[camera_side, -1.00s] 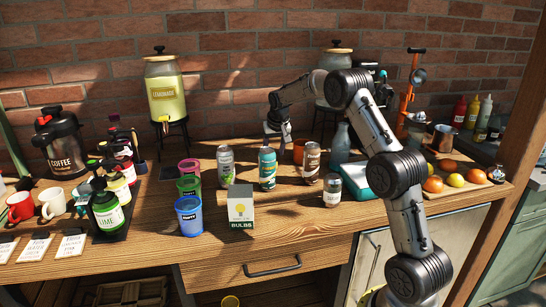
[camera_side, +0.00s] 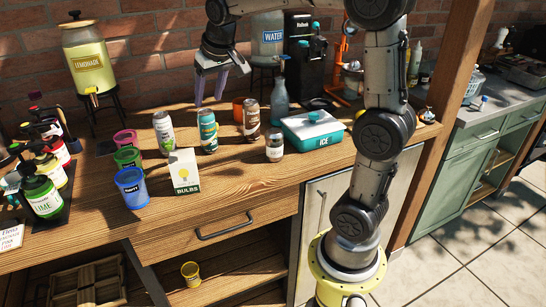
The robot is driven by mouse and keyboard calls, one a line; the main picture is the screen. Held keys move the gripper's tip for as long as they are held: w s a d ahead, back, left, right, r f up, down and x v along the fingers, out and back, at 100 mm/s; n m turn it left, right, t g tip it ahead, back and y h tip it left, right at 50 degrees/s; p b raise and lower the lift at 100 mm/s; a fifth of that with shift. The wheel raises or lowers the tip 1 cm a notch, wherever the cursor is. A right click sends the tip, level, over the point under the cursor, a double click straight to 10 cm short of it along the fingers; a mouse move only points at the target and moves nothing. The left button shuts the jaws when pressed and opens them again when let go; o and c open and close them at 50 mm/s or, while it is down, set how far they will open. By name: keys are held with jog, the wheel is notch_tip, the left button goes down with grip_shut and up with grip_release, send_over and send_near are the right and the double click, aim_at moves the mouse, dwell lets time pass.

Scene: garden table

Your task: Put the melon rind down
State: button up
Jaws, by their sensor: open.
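My gripper (camera_side: 209,100) is open and points down above the back of the wooden table (camera_side: 245,185), behind the row of cans. Nothing shows between its fingers. I cannot make out a melon rind anywhere in the side view; it may be hidden or out of frame.
Below my gripper stand a green-labelled can (camera_side: 164,132), a teal can (camera_side: 208,132) and a brown can (camera_side: 251,120). Pink, green and blue cups (camera_side: 132,188) and a bulbs box (camera_side: 184,172) stand at front left. A teal ice box (camera_side: 312,130) and a grey bottle (camera_side: 280,98) are right.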

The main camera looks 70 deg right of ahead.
jog(key=s+a+f+n+y, duration=0.1)
jog(key=s+a+f+n, duration=0.1)
jog(key=s+a, duration=0.5)
jog(key=s+a+f+n+t+y, duration=0.1)
jog(key=s+a+f+n, duration=0.2)
jog(key=s+a, duration=0.4)
jog(key=s, duration=0.8)
jog(key=shift+s+a+f, duration=0.2)
jog(key=shift+f, duration=0.05)
